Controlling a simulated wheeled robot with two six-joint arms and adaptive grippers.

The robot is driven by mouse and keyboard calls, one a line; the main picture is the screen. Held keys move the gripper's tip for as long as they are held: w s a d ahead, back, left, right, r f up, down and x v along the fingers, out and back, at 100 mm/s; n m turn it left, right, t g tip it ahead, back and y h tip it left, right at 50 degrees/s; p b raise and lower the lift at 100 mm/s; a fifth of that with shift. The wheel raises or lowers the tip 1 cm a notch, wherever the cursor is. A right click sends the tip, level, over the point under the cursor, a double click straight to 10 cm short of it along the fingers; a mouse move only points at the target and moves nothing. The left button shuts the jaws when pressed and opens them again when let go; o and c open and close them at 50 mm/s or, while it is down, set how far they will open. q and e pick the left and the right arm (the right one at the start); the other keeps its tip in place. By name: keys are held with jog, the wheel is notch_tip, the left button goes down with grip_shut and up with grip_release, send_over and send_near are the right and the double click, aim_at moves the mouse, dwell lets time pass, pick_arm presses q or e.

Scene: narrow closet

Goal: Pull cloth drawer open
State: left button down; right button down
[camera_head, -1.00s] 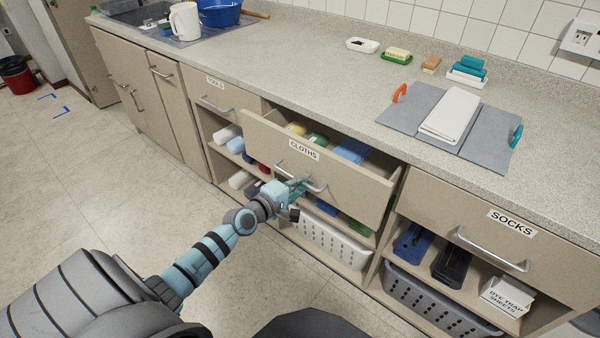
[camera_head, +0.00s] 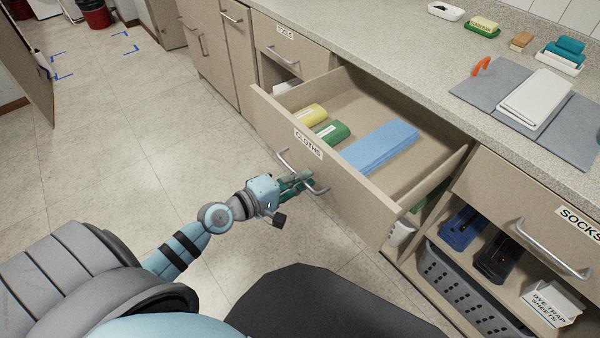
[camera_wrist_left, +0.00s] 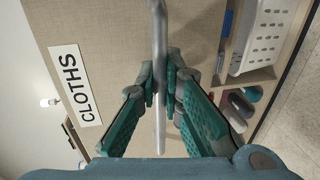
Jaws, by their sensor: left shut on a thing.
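The cloths drawer (camera_head: 340,205) stands well out from the cabinet, with its "CLOTHS" label (camera_head: 308,144) on the front. Inside lie a yellow roll (camera_head: 306,117), a green roll (camera_head: 331,132) and folded blue cloths (camera_head: 380,146). My left gripper (camera_head: 296,182) is shut on the drawer's metal bar handle (camera_head: 284,160). In the left wrist view the green fingers (camera_wrist_left: 161,95) close around the handle (camera_wrist_left: 160,125), beside the label (camera_wrist_left: 75,85). My right gripper does not show.
The "SOCKS" drawer (camera_head: 530,220) is shut at the right, above a shelf and a grey basket (camera_head: 465,290). The "TOOLS" drawer (camera_head: 290,55) is shut at the left. Open floor (camera_head: 130,150) lies left of the drawer. The countertop (camera_head: 400,50) overhangs behind.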

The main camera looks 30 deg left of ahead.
pick_arm(q)
jog(key=shift+s, duration=0.1)
jog(key=c, duration=2)
grip_release()
jog(key=v, duration=0.7)
jog(key=shift+s, duration=0.3)
jog(key=shift+a, duration=0.15)
